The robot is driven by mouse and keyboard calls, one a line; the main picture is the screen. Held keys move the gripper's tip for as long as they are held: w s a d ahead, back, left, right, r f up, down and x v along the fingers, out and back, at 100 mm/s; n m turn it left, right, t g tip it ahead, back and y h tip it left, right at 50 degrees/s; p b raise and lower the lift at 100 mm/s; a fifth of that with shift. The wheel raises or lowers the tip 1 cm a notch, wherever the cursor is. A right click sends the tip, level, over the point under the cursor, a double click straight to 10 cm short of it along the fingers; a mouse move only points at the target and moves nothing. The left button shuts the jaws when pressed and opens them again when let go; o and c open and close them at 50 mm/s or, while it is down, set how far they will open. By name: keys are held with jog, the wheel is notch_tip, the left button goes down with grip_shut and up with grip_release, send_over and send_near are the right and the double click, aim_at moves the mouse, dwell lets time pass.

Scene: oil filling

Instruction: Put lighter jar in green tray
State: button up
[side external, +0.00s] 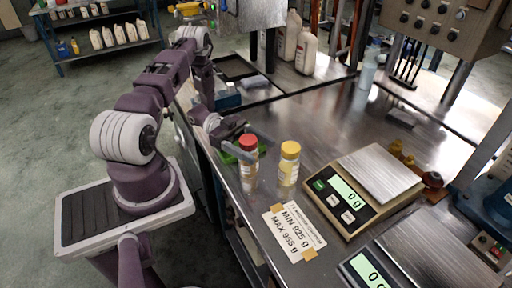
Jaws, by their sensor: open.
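A jar with a red lid (248,172) stands upright on the metal bench. A jar with a yellow lid (289,170) stands upright just to its right. Both have pale labels; the picture does not show which is lighter. The green tray (228,157) lies to the left of the red-lidded jar near the bench's left edge, mostly hidden by my gripper and the jar. My gripper (246,146) is open at the red-lidded jar, with its fingers appearing to lie beside it. I cannot tell whether they touch it.
A scale (362,186) reading 0 g stands right of the jars, with a second scale (425,258) at the lower right, also reading 0 g. A MIN 925 g, MAX 955 g card (292,232) lies in front. White bottles (305,52) stand at the back.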

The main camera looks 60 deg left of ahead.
notch_tip(320, 180, up, 9)
jog(key=w+r+n+t+y, duration=0.1)
jog(key=w+r+t+y, duration=0.3)
jog(key=w+y, duration=0.75)
jog(key=w+a+r+n+t+y, duration=0.1)
jog(key=w+r+n+y, duration=0.15)
jog(key=r, duration=0.35)
jog(key=w+a+r+n+y, duration=0.1)
jog(key=r+n+y, duration=0.15)
jog(key=r, duration=0.25)
jog(key=s+d+r+n+g+y, duration=0.1)
jog(key=s+d+r+n+y, duration=0.15)
jog(key=s, duration=0.35)
jog(key=s+d+r+n+g+y, duration=0.1)
jog(key=s+r+n, duration=0.15)
jog(key=s, duration=0.35)
jog(key=s+d+f+n+g+h, duration=0.1)
jog(key=s+d+f+g, duration=0.1)
jog(key=s+d, duration=0.3)
jog(key=s+d+f+n+g+h, duration=0.1)
jog(key=s+d, duration=0.4)
jog(key=s, duration=0.6)
jog(key=shift+s+d+f+g+h, duration=0.15)
jog(key=shift+s+f+g+h, duration=0.2)
jog(key=shift+f+g+h, duration=0.45)
